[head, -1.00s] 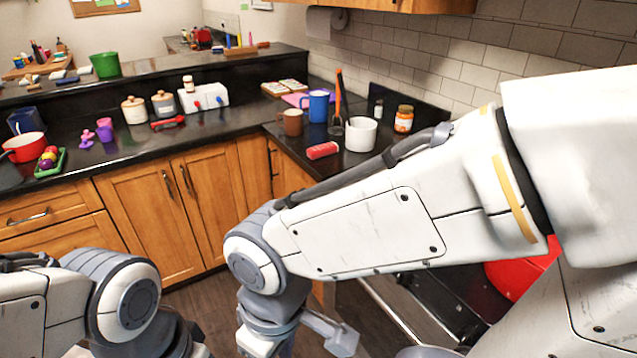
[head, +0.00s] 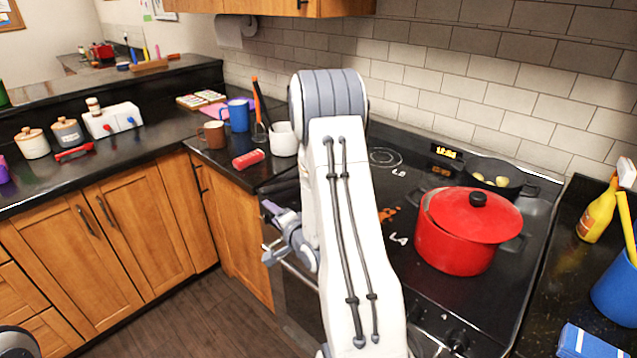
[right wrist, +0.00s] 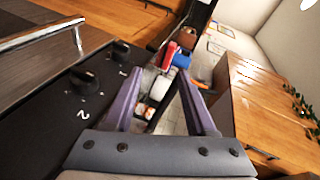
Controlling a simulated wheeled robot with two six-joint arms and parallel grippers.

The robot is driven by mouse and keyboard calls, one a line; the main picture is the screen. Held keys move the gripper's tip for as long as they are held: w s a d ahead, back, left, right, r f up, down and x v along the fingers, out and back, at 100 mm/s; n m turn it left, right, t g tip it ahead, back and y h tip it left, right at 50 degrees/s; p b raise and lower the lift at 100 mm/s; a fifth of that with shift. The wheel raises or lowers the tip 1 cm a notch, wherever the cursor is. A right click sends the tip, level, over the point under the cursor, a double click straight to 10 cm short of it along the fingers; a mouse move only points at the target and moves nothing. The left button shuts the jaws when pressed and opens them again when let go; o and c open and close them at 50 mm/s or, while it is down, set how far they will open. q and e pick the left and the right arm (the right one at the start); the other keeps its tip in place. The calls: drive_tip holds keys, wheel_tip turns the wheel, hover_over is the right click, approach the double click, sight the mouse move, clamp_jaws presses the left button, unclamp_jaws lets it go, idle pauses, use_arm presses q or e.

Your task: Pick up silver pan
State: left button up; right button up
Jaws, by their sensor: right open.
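I cannot make out a silver pan in either view now. A dark pan (head: 497,178) with yellowish pieces in it sits on the back of the stove, behind a red lidded pot (head: 462,240). My right gripper (head: 268,238) is open and empty, in front of the stove's left front edge. Its two purple fingers stand apart in the right wrist view (right wrist: 160,75), with nothing held between them. My right arm hides part of the stove. Only a bit of my left arm shows at the lower left; its gripper is out of view.
A red block (head: 248,159), a brown mug (head: 212,134), a blue mug (head: 237,115) and a white crock (head: 284,139) stand on the counter left of the stove. A yellow bottle (head: 598,212) and a blue container (head: 616,290) are at the right. The floor (head: 200,315) is clear.

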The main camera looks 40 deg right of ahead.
sight(296, 186)
drive_tip(key=s+d+r+m+t+h, duration=0.1)
drive_tip(key=s+d+m+t+h, duration=0.2)
drive_tip(key=d+m, duration=0.4)
drive_tip(key=shift+n+g, duration=0.4)
drive_tip(key=shift+n, duration=0.3)
drive_tip(key=w+d+p, duration=0.1)
drive_tip(key=w+d, duration=0.1)
drive_tip(key=w, duration=0.1)
drive_tip(key=shift+w+d+r+p, duration=0.15)
drive_tip(key=shift+w+r+p, duration=0.1)
drive_tip(key=shift+p, duration=0.1)
drive_tip(key=p+x, duration=0.2)
drive_tip(key=x, duration=0.2)
drive_tip(key=shift+w+d, duration=0.3)
drive_tip(key=shift+w, duration=0.15)
drive_tip(key=shift+f, duration=0.1)
drive_tip(key=shift+c, duration=0.3)
clamp_jaws()
